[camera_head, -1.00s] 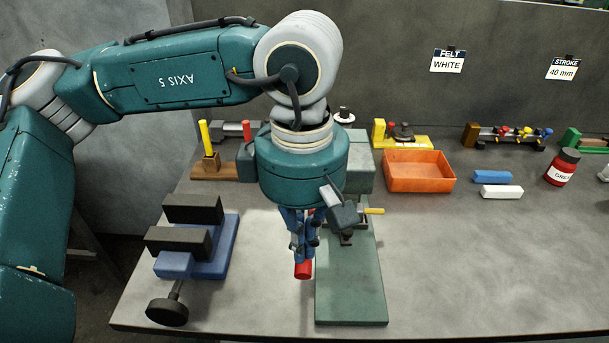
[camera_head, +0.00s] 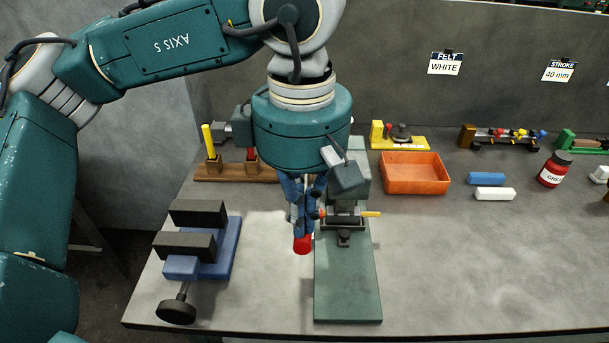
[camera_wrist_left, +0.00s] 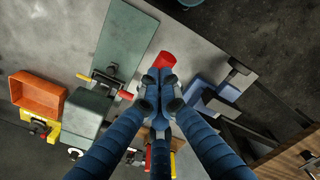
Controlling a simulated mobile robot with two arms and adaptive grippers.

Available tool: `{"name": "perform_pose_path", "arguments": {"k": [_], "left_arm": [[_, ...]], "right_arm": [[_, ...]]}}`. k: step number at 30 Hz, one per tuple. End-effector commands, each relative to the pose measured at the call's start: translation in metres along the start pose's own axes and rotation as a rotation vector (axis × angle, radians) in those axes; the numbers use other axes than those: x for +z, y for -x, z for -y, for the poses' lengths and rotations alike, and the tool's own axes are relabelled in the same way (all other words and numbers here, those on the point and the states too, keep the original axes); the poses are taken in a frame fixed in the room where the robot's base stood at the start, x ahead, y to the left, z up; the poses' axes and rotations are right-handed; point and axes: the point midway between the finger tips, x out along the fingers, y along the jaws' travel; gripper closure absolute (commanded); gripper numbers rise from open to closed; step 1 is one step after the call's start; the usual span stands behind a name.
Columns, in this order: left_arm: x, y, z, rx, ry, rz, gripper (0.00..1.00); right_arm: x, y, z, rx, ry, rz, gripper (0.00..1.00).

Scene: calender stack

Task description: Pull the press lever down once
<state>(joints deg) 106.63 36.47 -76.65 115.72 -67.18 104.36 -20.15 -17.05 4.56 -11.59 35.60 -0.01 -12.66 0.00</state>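The green press (camera_head: 345,290) stands at the front middle of the bench, with its flat base toward me. My left gripper (camera_head: 303,228) points down just left of the press, and its fingers are closed together around a red cylindrical grip (camera_head: 302,244). In the left wrist view this red grip (camera_wrist_left: 163,60) sticks out past the blue fingers (camera_wrist_left: 159,85). The press (camera_wrist_left: 118,40) lies to the left there. The joint between grip and press is hidden by my gripper and wrist. A bar with a yellow end (camera_head: 371,214) crosses the press. My right gripper is out of view.
A blue vise (camera_head: 228,250) with dark jaws stands left of the press. An orange tray (camera_head: 416,174) is at the right, with blue (camera_head: 487,178) and white (camera_head: 493,193) blocks and a red jar (camera_head: 553,170) beyond it. The front right of the bench is clear.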

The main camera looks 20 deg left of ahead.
Motion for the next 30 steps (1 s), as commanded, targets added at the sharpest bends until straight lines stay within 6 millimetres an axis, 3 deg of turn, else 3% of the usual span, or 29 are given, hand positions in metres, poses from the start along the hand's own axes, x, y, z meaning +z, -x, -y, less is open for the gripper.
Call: {"name": "perform_pose_path", "arguments": {"k": [21, 30], "left_arm": [[0.000, 0.076, 0.000, 0.000, -0.001, 0.000, 1.00], [0.000, 0.090, 0.000, 0.000, 0.000, 0.000, 1.00]], "right_arm": [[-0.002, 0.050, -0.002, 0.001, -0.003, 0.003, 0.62], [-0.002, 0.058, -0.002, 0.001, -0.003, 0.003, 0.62]]}}
